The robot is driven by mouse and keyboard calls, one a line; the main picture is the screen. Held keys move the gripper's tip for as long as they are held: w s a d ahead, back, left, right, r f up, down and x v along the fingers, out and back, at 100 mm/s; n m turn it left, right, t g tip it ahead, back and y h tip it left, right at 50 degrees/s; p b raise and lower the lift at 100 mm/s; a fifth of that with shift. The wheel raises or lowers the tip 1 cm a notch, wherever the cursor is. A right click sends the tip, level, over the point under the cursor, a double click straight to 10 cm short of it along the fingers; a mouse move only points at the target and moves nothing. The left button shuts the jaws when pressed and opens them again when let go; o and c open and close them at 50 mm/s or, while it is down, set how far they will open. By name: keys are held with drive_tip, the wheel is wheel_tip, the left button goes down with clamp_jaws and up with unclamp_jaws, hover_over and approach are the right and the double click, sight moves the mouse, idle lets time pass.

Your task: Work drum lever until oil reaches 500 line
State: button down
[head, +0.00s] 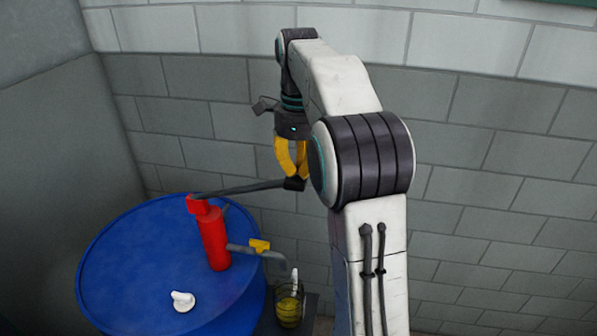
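A red hand pump (214,238) stands upright on the blue drum (135,255). Its dark lever (240,189) runs right from the pump head, rising slightly. My gripper (293,182) points down at the lever's far end, its yellow fingers converging there; it looks shut on the lever, though my arm partly covers the spot. A grey spout (262,251) with a yellow piece on it leads right and bends down over a clear jug (289,306). Yellow oil shows in the jug; its lines and exact level are too small to read.
A white cap (183,301) sits on the drum top near the front. The jug stands on a dark stand (309,311) close beside the drum. A grey block wall (480,150) is behind, and another wall is at left.

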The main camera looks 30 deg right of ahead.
drive_tip(key=shift+f, duration=0.25)
wheel_tip(320, 180, down, 14)
drive_tip(key=s+d+b, duration=0.2)
drive_tip(key=b, duration=0.7)
drive_tip(key=shift+s, duration=0.2)
drive_tip(key=shift+d, duration=0.1)
drive_tip(key=s+d+r+p, duration=0.1)
drive_tip(key=d+r+p, duration=0.1)
drive_tip(key=r, duration=0.5)
drive_tip(key=s+d+r+p, duration=0.2)
drive_tip(key=r+p, duration=0.1)
drive_tip(key=r, duration=0.4)
drive_tip(key=shift+s+d, duration=0.2)
drive_tip(key=shift+s, duration=0.05)
idle(0.7)
